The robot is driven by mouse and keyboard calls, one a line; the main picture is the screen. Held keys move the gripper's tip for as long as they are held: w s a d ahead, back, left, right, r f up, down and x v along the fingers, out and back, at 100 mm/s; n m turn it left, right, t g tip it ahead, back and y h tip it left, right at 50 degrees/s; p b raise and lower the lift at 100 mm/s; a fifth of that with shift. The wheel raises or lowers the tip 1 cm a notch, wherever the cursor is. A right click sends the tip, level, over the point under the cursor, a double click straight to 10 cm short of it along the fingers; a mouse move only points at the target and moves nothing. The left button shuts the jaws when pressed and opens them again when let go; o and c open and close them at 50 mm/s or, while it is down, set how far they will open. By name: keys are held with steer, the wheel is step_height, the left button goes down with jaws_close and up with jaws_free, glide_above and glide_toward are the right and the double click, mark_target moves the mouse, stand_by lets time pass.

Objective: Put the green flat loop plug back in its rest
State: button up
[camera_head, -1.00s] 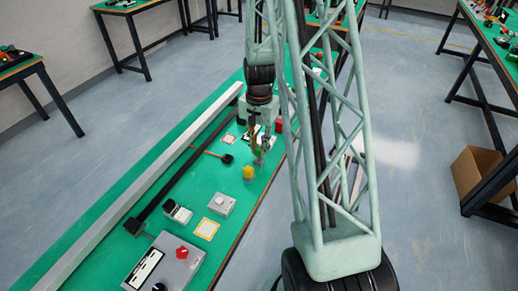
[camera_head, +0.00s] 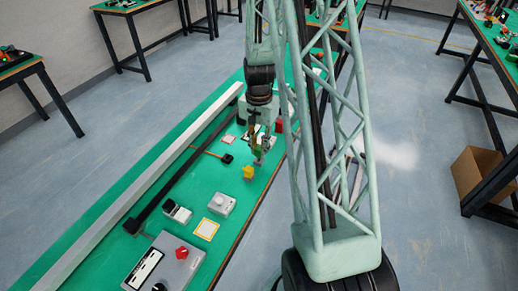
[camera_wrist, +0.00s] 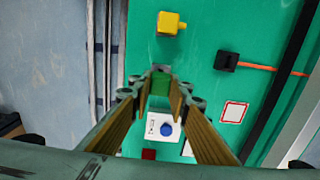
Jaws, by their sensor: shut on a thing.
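My gripper (camera_wrist: 160,76) is shut on the green plug (camera_wrist: 160,87), which shows between its fingers in the wrist view. In the head view my gripper (camera_head: 258,158) hangs over the right part of the green bench, just beyond the yellow plug (camera_head: 248,172). The green plug is small and partly hidden there. How far it is above the bench is hard to tell. I cannot make out which fixture is its rest.
The yellow plug (camera_wrist: 171,23) and a black plug (camera_wrist: 228,61) on an orange rod stand nearby. A white box with a blue knob (camera_wrist: 166,129), a red block (camera_wrist: 148,154) and a red-edged square (camera_wrist: 233,112) are on the bench. A black rail (camera_head: 185,171) runs along it.

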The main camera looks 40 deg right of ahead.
mark_target(259, 148)
steer(key=shift+f+b, duration=0.9)
steer(key=shift+f, duration=0.45)
stand_by(0.4)
steer(key=o, duration=0.9)
steer(key=shift+o, duration=0.2)
steer(key=shift+r, duration=0.15)
steer(key=shift+r, duration=5.9)
